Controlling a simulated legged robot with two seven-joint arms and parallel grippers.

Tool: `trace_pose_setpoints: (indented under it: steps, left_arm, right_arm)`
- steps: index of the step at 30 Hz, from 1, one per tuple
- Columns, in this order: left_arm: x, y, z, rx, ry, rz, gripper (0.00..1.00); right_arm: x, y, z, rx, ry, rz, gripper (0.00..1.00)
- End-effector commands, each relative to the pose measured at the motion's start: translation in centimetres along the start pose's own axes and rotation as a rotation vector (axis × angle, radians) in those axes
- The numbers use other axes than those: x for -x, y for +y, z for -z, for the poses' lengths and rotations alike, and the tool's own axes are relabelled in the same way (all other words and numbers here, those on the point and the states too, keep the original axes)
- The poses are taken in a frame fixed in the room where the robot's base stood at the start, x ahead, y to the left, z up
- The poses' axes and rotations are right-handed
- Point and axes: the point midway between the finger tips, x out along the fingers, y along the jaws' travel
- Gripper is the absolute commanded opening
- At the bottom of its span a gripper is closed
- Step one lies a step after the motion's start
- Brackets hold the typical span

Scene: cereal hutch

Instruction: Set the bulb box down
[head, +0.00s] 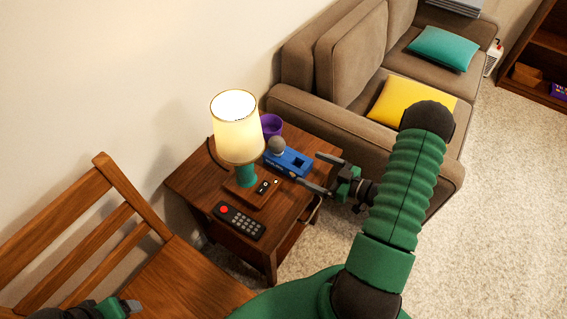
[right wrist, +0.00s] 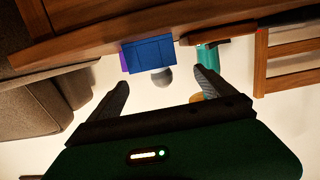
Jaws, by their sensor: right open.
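The blue bulb box (head: 290,162) lies on the wooden side table (head: 190,183), just right of the lit lamp. A grey round bulb shape (head: 277,146) shows at its left end. My right gripper (head: 308,169) is open, its fingertips just right of the box and apart from each other. In the right wrist view the box (right wrist: 148,54) shows beyond the two spread fingers (right wrist: 163,78), with nothing held between them. Part of my left gripper (head: 130,306) shows at the lower left, over the chair; its jaws are not clear.
The lamp (head: 238,130), with a teal stem and wooden base, a purple cup (head: 270,125) and a black remote (head: 239,221) crowd the table. A wooden chair (head: 170,275) stands at the left. A brown sofa (head: 330,125) stands behind the table. Carpet (head: 500,220) is open at the right.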

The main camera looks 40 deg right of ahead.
Motion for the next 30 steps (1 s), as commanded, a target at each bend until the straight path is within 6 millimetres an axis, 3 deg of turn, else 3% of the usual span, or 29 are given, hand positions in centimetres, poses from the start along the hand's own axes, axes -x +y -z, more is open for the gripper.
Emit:
trace_pose_setpoints:
  steps: [4, 18, 25, 30]
  left_arm:
    - [-1.0, 0.1, -0.2, -0.001, 0.000, 0.000, 0.75]
    - [-3.2, 0.0, -0.7, -0.001, 0.000, 0.000, 0.75]
    - [-3.1, 0.0, -0.7, -0.001, 0.000, 0.000, 0.75]
    - [-3.1, 0.0, -0.7, -0.001, 0.000, 0.000, 0.75]
  right_arm:
    - [-3.7, 0.1, -0.3, 0.002, 0.001, 0.002, 0.94]
    - [-10.4, -0.2, -0.7, 0.002, -0.001, 0.000, 0.94]
    - [-10.7, -0.1, -0.6, 0.000, -0.002, -0.002, 0.94]
    - [-10.7, -0.1, -0.6, 0.001, -0.002, -0.002, 0.73]
